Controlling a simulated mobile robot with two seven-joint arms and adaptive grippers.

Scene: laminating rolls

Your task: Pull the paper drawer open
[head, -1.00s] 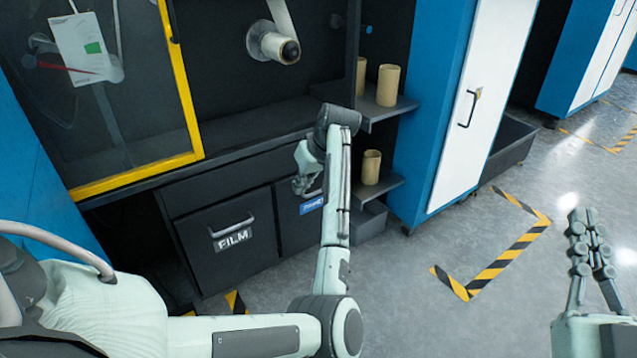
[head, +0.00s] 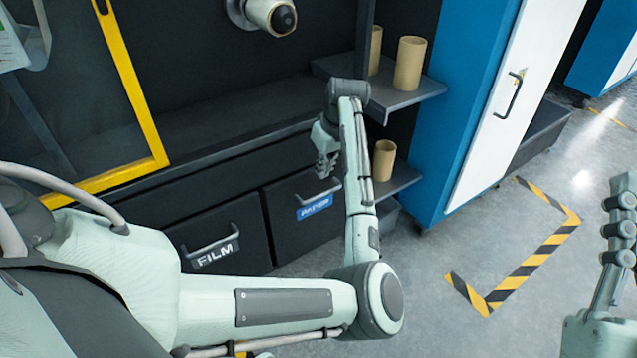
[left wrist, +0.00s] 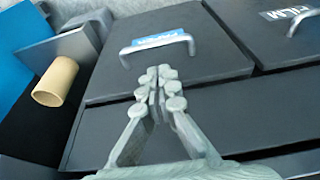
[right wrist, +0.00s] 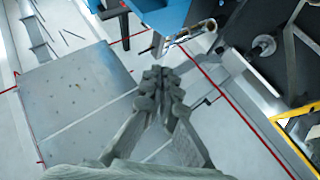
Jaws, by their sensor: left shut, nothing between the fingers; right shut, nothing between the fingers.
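The paper drawer (head: 288,228) is a dark front with a blue label and a metal bar handle (head: 317,194). It looks shut, flush beside the film drawer. Its handle (left wrist: 157,44) also shows in the left wrist view. My left gripper (head: 327,168) is shut and empty, just above the handle in the head view. In the left wrist view its fingertips (left wrist: 159,72) point at the handle, apart from it as far as I can tell. My right gripper (right wrist: 161,74) is shut and empty. It is at the right edge in the head view, far from the drawer.
The film drawer (head: 238,250) with its own handle is left of the paper drawer. Shelves with cardboard cores (head: 409,63) stand to the right, beside a blue and white cabinet (head: 500,110). The floor (head: 440,240) in front has a striped marking and open room.

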